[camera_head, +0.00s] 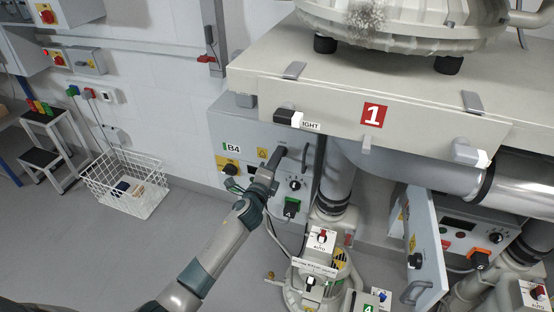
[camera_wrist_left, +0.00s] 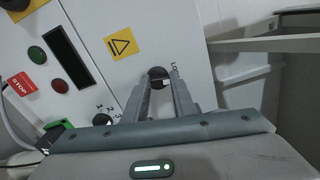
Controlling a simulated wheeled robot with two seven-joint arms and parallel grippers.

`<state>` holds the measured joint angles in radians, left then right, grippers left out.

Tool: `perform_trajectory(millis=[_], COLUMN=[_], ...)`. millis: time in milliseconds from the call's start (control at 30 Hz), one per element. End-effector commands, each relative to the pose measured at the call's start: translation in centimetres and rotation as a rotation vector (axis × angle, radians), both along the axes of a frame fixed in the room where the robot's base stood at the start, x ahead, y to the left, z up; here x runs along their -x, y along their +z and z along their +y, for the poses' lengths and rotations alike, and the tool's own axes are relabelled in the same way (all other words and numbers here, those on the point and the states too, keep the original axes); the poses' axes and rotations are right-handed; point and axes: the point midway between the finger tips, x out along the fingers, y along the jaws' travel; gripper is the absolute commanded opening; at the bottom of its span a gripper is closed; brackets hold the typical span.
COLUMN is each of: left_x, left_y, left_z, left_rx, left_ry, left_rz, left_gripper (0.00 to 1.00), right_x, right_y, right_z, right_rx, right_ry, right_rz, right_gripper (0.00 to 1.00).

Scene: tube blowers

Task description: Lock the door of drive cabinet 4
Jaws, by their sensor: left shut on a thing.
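The grey drive cabinet labelled B4 (camera_head: 250,132) stands at the wall in the head view, and its front door looks closed. My left gripper (camera_head: 277,158) is at the door's front, coming from below. In the left wrist view its two fingers (camera_wrist_left: 160,90) are shut on a round black lock knob (camera_wrist_left: 158,73) beside partly hidden lettering that starts with "LO". A yellow warning label (camera_wrist_left: 122,43) is left of the knob. A curved door handle (camera_head: 305,158) is to the right. My right gripper is not in view.
A second cabinet at the right has its door (camera_head: 425,245) swung open. A large blower table with a red "1" plate (camera_head: 373,113) overhangs the B4 cabinet. Pipes and a tube blower (camera_head: 322,275) stand beside it. A white wire basket (camera_head: 125,182) sits on the left floor.

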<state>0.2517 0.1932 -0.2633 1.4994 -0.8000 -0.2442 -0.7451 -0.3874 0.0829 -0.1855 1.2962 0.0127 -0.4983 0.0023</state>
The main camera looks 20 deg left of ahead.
Motion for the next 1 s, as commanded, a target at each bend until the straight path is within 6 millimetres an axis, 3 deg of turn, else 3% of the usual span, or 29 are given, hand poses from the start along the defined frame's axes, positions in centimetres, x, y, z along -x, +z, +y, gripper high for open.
perform_trajectory(millis=[333, 867, 900, 967, 1000], left_x=[0.02, 0.00, 0.00, 0.00, 0.00], left_y=[-0.12, -0.15, -0.15, -0.15, -0.15], left_z=[0.14, 0.16, 0.16, 0.16, 0.16], left_rx=[0.190, 0.228, 0.227, 0.227, 0.227], left_ry=[0.001, 0.001, 0.001, 0.001, 0.001], left_rz=[0.007, 0.010, 0.010, 0.010, 0.010], left_gripper=[0.02, 0.02, 0.27, 0.41, 0.43], right_x=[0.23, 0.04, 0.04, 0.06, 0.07], right_y=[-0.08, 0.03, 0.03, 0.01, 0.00], right_z=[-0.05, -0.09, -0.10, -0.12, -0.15], right_rx=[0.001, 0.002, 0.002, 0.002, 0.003], right_ry=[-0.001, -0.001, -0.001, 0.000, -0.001], right_rz=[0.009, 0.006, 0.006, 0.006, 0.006], right_gripper=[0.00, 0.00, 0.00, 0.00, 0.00])
